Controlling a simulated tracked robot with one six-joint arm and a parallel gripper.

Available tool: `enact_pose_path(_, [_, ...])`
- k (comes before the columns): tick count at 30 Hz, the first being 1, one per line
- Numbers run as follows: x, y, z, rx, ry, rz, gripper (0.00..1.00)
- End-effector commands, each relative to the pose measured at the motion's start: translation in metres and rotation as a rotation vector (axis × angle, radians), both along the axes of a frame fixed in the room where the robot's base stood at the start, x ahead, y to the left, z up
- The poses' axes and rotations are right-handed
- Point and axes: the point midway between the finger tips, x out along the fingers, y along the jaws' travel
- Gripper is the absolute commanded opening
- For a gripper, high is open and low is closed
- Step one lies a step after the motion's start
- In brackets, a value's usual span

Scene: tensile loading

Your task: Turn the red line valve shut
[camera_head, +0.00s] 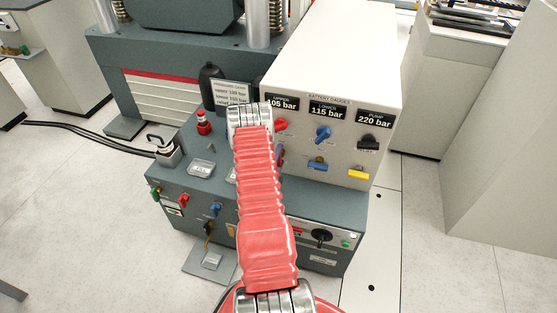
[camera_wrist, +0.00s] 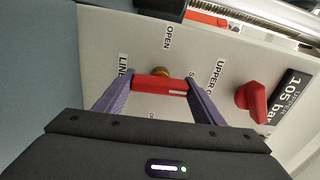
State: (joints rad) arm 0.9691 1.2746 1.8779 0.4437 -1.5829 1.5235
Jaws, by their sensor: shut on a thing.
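The red line valve (camera_wrist: 160,86) is a red bar handle on a brass stem, set on the pale panel beside the "LINE" label. In the wrist view my gripper (camera_wrist: 160,79) has its two purple fingers at the two ends of the bar, shut on it. The bar lies about across the wrist picture. An "OPEN" label (camera_wrist: 168,37) shows above it; another label starting with "S" is partly hidden by a finger. In the head view my red-sleeved arm covers most of the valve and gripper.
A red upper knob (camera_head: 281,125) is close to the right of my gripper; it also shows in the wrist view (camera_wrist: 252,98). Blue (camera_head: 323,132), black (camera_head: 368,142) and yellow (camera_head: 358,173) controls sit further right. A black bottle (camera_head: 211,87) and a pressure card (camera_head: 231,92) stand left.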

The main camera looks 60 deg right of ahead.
Motion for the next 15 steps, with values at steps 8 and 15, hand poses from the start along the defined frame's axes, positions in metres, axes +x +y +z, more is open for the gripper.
enact_pose_path(8, [-0.0055,-0.0005,-0.0028,0.015,-0.053,-0.012,0.4])
enact_pose_path(15, [-0.0057,0.0,-0.0035,0.016,-0.055,-0.011,0.4])
